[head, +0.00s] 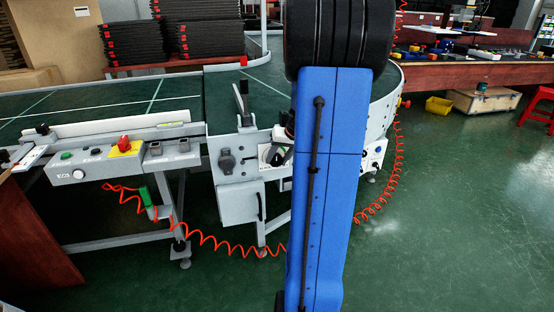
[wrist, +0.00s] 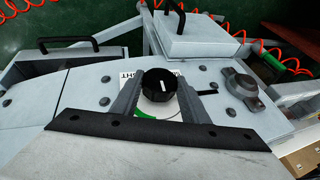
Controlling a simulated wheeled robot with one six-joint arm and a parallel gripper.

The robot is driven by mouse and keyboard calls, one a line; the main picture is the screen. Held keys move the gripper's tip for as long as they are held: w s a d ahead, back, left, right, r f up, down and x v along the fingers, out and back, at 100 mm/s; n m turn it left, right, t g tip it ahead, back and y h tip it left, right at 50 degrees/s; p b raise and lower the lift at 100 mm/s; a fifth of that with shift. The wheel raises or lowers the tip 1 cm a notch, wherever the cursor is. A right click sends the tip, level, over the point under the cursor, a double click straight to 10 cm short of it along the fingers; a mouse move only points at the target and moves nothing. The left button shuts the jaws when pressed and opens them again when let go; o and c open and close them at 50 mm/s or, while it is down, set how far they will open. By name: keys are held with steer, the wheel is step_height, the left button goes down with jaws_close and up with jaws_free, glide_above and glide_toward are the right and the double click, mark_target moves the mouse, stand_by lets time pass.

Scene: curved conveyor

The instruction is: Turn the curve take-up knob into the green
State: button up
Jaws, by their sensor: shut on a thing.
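The take-up knob (wrist: 157,90) is round and black with a short white pointer line on its top. It sits on a white dial plate (wrist: 180,110) with a green arc (wrist: 145,112) showing at the plate's lower side in the wrist view. Part of a word on the plate shows upside down beside the knob. My gripper (wrist: 158,94) has one grey finger on each side of the knob and is shut on it. The white pointer does not lie over the visible part of the green arc. In the head view my blue arm hides much of the dial area.
A grey round fitting (wrist: 243,88) is bolted beside the dial. A grey box with a black handle (head: 240,203) hangs below the panel. Orange coiled hose (head: 215,243) loops under the conveyor (head: 110,108). A control box with a red button (head: 124,143) is at left.

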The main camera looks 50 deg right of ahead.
steer(key=t+y, duration=0.2)
steer(key=y, duration=0.1)
steer(key=shift+s+d+f+m, duration=0.2)
steer(key=shift+d+m, duration=0.15)
steer(key=shift+m, duration=0.05)
steer(key=t+y, duration=0.1)
steer(key=y, duration=0.1)
steer(key=m+t+y, duration=0.1)
steer(key=shift+s+d+f+t, duration=0.1)
steer(key=shift+f+t, duration=0.15)
steer(key=shift+t, duration=0.05)
steer(key=shift+y, duration=0.3)
steer(key=o, duration=1.1)
steer(key=v, duration=1.7)
steer(key=shift+s+f, duration=0.1)
steer(key=shift+s, duration=0.2)
